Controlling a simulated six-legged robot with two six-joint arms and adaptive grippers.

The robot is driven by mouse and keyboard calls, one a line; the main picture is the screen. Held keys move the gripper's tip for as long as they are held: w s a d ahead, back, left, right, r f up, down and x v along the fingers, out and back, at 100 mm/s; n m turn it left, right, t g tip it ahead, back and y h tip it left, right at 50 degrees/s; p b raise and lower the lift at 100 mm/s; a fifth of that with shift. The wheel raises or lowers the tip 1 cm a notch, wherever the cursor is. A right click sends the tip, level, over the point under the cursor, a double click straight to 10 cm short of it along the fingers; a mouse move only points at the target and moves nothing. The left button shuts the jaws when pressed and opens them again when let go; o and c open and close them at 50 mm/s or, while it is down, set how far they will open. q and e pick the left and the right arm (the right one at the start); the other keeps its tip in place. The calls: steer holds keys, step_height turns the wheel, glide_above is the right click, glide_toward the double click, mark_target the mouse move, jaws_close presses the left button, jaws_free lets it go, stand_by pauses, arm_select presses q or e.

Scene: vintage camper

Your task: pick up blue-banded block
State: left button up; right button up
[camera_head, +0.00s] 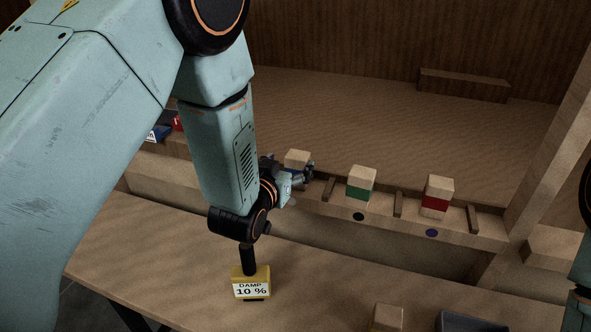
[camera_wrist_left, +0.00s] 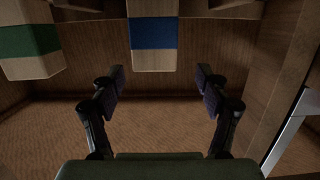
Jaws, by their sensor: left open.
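The blue-banded block (camera_wrist_left: 153,34) is at the top middle of the left wrist view, plain wood with a blue band. In the head view its wooden top (camera_head: 297,158) shows on the narrow shelf, and its band is mostly hidden behind my left gripper (camera_head: 300,174). In the left wrist view my left gripper (camera_wrist_left: 160,80) is open and empty, its two fingers spread to either side below the block in the picture. I cannot tell whether a finger touches it. My right gripper is not in view; only part of my right arm shows at the right edge.
A green-banded block (camera_head: 361,184) and a red-banded block (camera_head: 437,197) stand on the same shelf (camera_head: 478,236), with small wooden dividers (camera_head: 398,204) between places.

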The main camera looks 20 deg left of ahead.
mark_target(294, 162)
arm_select(q)
steer(key=shift+w+d, duration=0.35)
steer(key=shift+w, duration=0.05)
steer(key=x, duration=0.4)
steer(key=shift+w+a+f, duration=0.2)
steer(key=shift+w+f, duration=0.05)
steer(key=shift+f, duration=0.15)
steer(key=shift+s+d+r, duration=0.3)
steer(key=shift+c, duration=0.5)
steer(key=shift+w+a+f, duration=0.2)
steer(key=shift+w, duration=0.1)
steer(key=c, duration=0.6)
steer(key=shift+s+d+r, duration=0.15)
steer(key=shift+s, duration=0.05)
steer(key=c, duration=0.4)
steer(key=shift+c, duration=1)
steer(key=shift+w, duration=0.1)
